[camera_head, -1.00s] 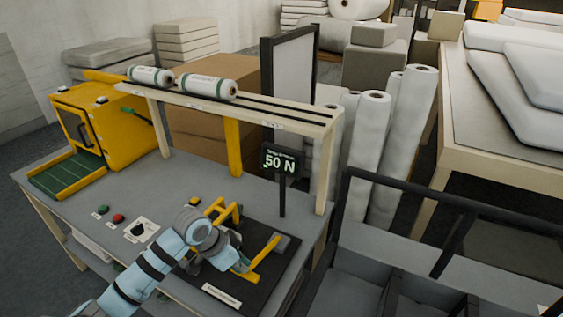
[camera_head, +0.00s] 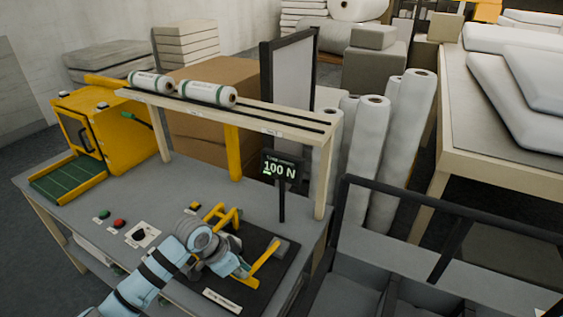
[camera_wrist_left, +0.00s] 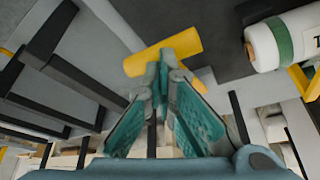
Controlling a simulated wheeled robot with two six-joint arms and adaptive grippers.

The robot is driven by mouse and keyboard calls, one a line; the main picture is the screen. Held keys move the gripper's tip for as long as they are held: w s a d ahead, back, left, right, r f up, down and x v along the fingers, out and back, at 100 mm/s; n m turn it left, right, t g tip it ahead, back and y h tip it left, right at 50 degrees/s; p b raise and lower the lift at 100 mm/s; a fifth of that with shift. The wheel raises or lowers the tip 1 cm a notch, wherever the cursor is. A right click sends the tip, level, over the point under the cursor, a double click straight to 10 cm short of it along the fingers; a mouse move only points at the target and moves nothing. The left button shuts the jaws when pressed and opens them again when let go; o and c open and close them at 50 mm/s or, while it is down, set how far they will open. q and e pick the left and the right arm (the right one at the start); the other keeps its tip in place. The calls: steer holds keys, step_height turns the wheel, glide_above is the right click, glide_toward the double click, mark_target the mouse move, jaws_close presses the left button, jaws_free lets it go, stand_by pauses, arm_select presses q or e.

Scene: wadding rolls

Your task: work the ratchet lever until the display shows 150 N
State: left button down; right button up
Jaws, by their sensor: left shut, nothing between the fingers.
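The display (camera_head: 280,168) on a dark post reads 100 N. The ratchet device stands on a black mat (camera_head: 222,303) on the grey table, with a yellow frame (camera_head: 222,214) and a yellow lever bar (camera_head: 264,262) with a grey end. My left gripper (camera_head: 244,270) is low over the mat beside the yellow bar, its wrist hiding part of the device. In the left wrist view its fingers (camera_wrist_left: 164,62) are shut and empty, with their tips at a yellow bar (camera_wrist_left: 180,48); contact is hard to tell. My right gripper is not in view.
A shelf (camera_head: 240,110) with two wrapped rolls (camera_head: 208,93) spans the table's back. A yellow machine (camera_head: 100,130) stands left. Buttons and a knob (camera_head: 139,235) sit left of the mat. A dark-framed bin (camera_head: 430,240) is at right, with tall white rolls (camera_head: 404,140) behind.

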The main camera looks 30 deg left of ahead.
arm_select(q)
step_height(320, 180, up, 7)
steer(key=w, duration=0.2)
steer(key=shift+w, duration=0.35)
steer(key=shift+f, duration=0.2)
